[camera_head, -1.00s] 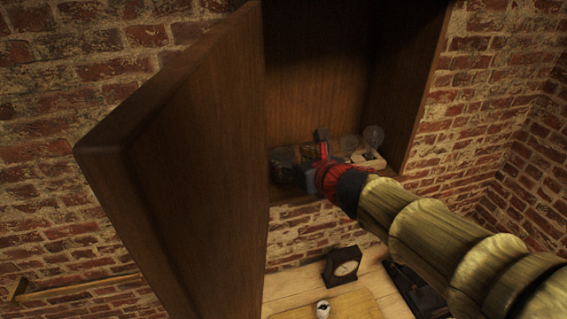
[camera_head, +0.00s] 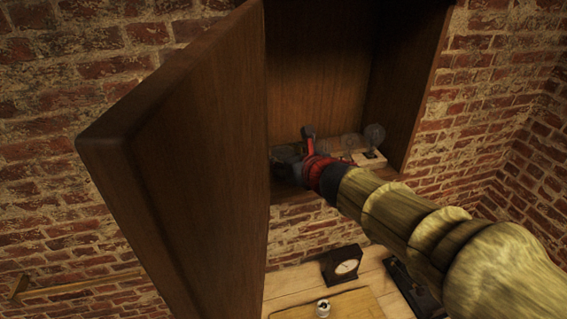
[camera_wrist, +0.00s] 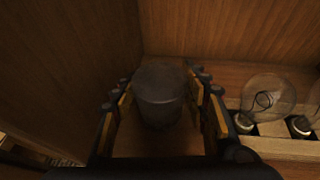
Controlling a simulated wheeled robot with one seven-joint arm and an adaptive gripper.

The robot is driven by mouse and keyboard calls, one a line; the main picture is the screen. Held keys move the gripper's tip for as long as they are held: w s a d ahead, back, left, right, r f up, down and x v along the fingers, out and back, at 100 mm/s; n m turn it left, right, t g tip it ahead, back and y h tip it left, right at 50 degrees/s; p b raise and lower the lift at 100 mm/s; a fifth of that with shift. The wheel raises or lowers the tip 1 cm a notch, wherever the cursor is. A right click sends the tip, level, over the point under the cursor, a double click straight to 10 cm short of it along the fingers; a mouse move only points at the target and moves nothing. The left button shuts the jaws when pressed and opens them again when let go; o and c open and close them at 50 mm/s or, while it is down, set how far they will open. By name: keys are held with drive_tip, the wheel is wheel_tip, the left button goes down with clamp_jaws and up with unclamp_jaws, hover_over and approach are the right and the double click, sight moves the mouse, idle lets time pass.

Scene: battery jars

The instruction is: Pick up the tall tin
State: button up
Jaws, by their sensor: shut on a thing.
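The tall tin (camera_wrist: 160,95) is a dark grey cylinder, upright in the middle of the wrist view, inside the open wooden cabinet. My gripper (camera_wrist: 162,110) has one finger on each side of it and is shut on it. From the wrist view I cannot tell whether its base touches the shelf. In the head view my gripper (camera_head: 292,162) is at the left part of the cabinet shelf, and my own wrist hides most of the tin there.
The open cabinet door (camera_head: 185,160) stands close on the left. Glass bulbs on a wooden base (camera_head: 372,156) stand to the right of my gripper, and a bulb (camera_wrist: 267,97) shows in the wrist view. Below are a black dial instrument (camera_head: 342,266) and a table (camera_head: 290,285).

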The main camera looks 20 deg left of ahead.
sight(283, 151)
drive_tip(key=c, duration=0.5)
drive_tip(key=shift+r, duration=0.1)
drive_tip(key=shift+r, duration=0.1)
drive_tip(key=shift+c, duration=0.2)
drive_tip(key=shift+r, duration=0.5)
wheel_tip(283, 151, up, 2)
drive_tip(key=shift+r+p, duration=0.25)
drive_tip(key=shift+p, duration=0.5)
drive_tip(key=r+p+v, duration=0.1)
drive_tip(key=p+v, duration=0.1)
drive_tip(key=v, duration=0.6)
drive_tip(key=a+r+p+v, duration=0.1)
drive_tip(key=r+p+v, duration=0.1)
drive_tip(key=v, duration=0.6)
drive_tip(key=shift+w, duration=0.2)
